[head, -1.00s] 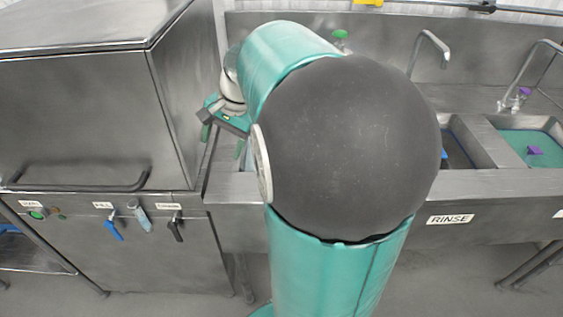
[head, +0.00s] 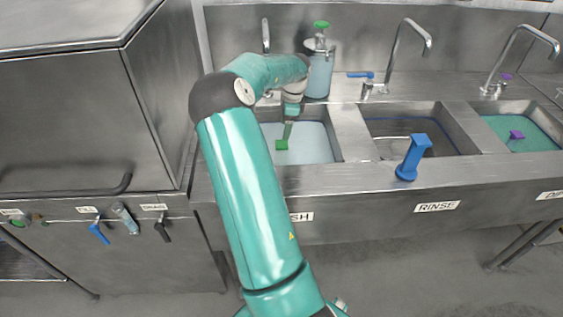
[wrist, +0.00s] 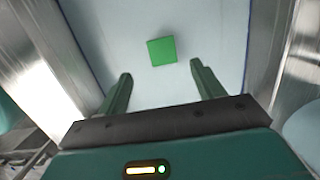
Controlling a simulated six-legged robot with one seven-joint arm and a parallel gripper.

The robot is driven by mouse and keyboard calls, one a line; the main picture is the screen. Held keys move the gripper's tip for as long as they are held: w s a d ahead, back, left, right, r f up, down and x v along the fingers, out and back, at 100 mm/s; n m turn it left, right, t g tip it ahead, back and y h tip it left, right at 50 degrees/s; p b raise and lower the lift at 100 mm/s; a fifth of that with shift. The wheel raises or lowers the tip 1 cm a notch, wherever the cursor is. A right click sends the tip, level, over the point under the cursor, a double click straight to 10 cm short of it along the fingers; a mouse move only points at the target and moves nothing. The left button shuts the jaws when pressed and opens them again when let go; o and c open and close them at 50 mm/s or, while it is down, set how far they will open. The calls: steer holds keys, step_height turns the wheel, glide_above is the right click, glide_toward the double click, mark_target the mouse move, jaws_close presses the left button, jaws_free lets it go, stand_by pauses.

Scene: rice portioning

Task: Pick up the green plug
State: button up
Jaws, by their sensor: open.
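The green plug (head: 281,145) shows as a small bright green block in the left sink basin (head: 335,146), which holds pale blue water. In the wrist view the plug (wrist: 161,50) is a green square just beyond the fingertips, roughly centred between them. My gripper (wrist: 161,72) is open, with nothing between its two green fingers. In the head view my gripper (head: 288,129) points down into the left basin, over or beside the plug. I cannot tell whether the plug is at the surface or under it, nor the exact height gap.
A blue upright plug (head: 412,158) stands on the front rim by the RINSE label (head: 437,207). A soap bottle (head: 319,70) with a green top stands behind the left basin. A purple plug (head: 517,135) is in the right basin. Basin walls surround my gripper.

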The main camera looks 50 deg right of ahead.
mark_target(282, 144)
steer(key=f, duration=0.4)
steer(key=w+f, duration=0.1)
steer(key=f, duration=0.7)
steer(key=shift+w+a+f, duration=0.1)
steer(key=shift+w+a, duration=0.15)
steer(key=shift+a, duration=0.1)
jaws_close()
